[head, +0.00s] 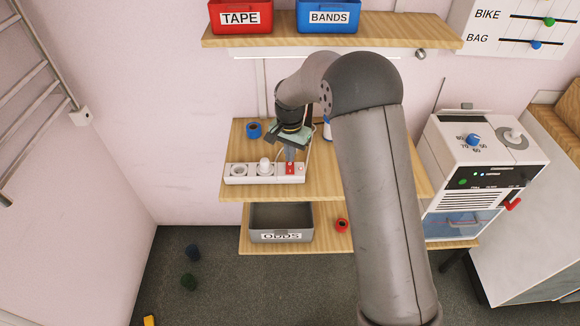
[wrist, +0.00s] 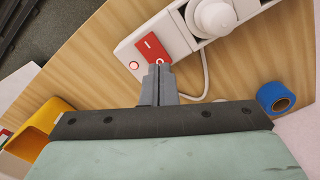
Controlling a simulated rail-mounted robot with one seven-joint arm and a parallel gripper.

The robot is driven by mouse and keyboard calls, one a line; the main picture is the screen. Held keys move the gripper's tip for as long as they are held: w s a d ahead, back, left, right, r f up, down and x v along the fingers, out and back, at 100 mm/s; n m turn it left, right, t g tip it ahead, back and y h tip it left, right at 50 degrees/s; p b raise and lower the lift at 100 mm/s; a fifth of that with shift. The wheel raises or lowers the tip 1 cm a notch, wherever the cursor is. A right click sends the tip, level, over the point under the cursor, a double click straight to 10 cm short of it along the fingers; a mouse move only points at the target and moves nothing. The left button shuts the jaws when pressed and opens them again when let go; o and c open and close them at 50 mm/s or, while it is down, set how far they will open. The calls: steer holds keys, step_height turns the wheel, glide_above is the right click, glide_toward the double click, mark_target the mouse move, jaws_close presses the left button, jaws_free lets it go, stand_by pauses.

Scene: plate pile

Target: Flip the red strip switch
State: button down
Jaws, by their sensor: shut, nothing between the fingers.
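The white power strip (head: 236,180) lies along the front of the middle wooden shelf. Its red switch (head: 291,169) is at the strip's right end. In the wrist view the red switch (wrist: 151,46) shows a white line mark and a ring mark, the ring close to my fingertips. I cannot tell which side of it is pressed. My gripper (wrist: 158,68) is shut and empty, its fingertips at the switch's near edge. I cannot tell whether they touch it. In the head view my gripper (head: 289,155) is just above the switch, partly hiding it.
A white plug (head: 264,165) sits in the strip, and a cable runs beside it. A blue tape roll (head: 254,130) stands behind the strip. A yellow object (wrist: 35,128) is near my gripper in the wrist view. A grey ODDS bin (head: 282,224) is below, and an upper shelf (head: 330,30) overhangs.

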mark_target(290, 164)
steer(key=shift+f+b, duration=0.65)
steer(key=shift+f, duration=0.3)
stand_by(0.4)
steer(key=shift+r+p, duration=1.9)
steer(key=shift+r, duration=1.6)
steer(key=s+d+r+n, duration=0.1)
steer(key=s+d+r, duration=0.35)
steer(key=s, duration=0.35)
steer(key=s+d+r+n, duration=0.2)
steer(key=s+d+r, duration=0.25)
steer(key=s, duration=0.25)
steer(key=s+d+r+n, duration=0.1)
steer(key=s+d+r, duration=0.3)
steer(key=s+d, duration=0.3)
steer(key=s+d+f+n, duration=0.1)
steer(key=s, duration=1)
steer(key=shift+s+f+t, duration=0.3)
steer(key=shift+t, duration=0.1)
